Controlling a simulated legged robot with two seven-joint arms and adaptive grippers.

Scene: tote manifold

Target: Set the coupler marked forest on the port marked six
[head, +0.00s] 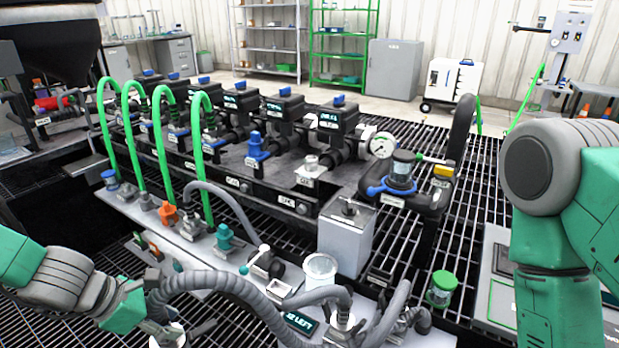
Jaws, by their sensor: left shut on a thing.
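My left gripper (188,328) is at the bottom left, shut at the end of a thick grey hose (215,281). The exact grip is partly hidden, and a white collar (168,337) shows just below it. A teal-green coupler (224,238) stands upright on the grey shelf, apart from the gripper; I cannot read its mark. Orange (168,214), grey (148,202) and blue (110,180) couplers stand in line to its left. The manifold front bears small labels (286,201) too small to read, so port six cannot be told. My right gripper is out of view.
Green hoses (163,150) arch over the couplers. A grey metal box (346,235), a white cup (320,270), a black valve (267,265) and a green-lidded jar (442,288) stand to the right. A pressure gauge (382,146) sits at the manifold's right end.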

